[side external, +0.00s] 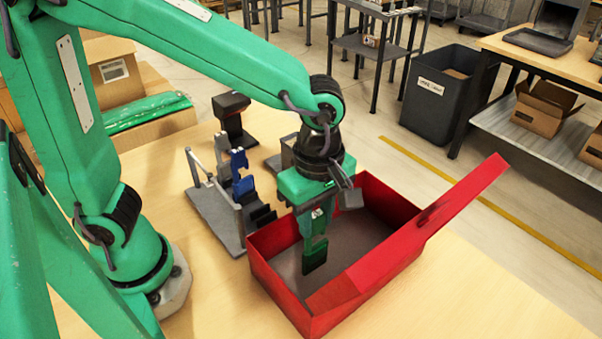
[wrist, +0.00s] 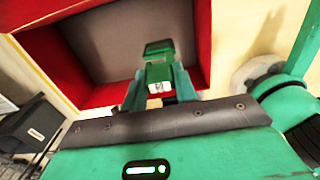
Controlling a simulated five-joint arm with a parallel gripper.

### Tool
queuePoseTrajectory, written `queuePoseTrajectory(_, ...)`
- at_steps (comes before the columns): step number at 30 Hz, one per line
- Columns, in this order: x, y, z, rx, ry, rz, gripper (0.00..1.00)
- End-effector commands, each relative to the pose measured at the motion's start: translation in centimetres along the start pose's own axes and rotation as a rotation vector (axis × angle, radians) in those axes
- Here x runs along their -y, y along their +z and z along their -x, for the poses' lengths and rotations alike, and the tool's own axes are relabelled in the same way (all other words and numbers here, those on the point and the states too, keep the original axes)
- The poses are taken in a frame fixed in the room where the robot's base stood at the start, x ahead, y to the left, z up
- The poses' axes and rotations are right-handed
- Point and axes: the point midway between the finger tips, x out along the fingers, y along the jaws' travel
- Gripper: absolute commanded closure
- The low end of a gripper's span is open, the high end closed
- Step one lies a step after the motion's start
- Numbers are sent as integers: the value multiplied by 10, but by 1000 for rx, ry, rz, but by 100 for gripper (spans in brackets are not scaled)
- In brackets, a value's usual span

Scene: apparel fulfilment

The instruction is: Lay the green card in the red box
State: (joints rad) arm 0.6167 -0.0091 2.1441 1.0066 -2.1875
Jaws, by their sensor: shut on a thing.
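The red box (side external: 278,290) stands open on the wooden table, with its lid (side external: 465,198) raised on the right and a grey floor inside. My gripper (side external: 317,228) points down over the left part of the box. It is shut on the green card (side external: 315,257), which hangs roughly upright below the fingers, within the box's outline. Whether the card's lower edge touches the floor, I cannot tell. In the wrist view the green card (wrist: 158,48) sticks out beyond my fingers in front of the box's grey floor, and the red wall (wrist: 50,50) shows at left.
A grey rack (side external: 215,205) with blue and dark pieces stands just left of the box. The table right of the box is clear.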

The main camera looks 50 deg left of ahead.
Motion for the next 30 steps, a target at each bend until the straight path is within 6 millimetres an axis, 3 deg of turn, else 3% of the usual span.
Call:
queuePoseTrajectory(13, 0, 0, -34, -1, -2, 0, 100)
queuePoseTrajectory(28, 0, 0, -40, 0, -1, 0, 100)
queuePoseTrajectory(29, 0, 0, -40, 0, 0, 0, 66)
queuePoseTrajectory(30, 0, 0, -40, 0, 0, 0, 58)
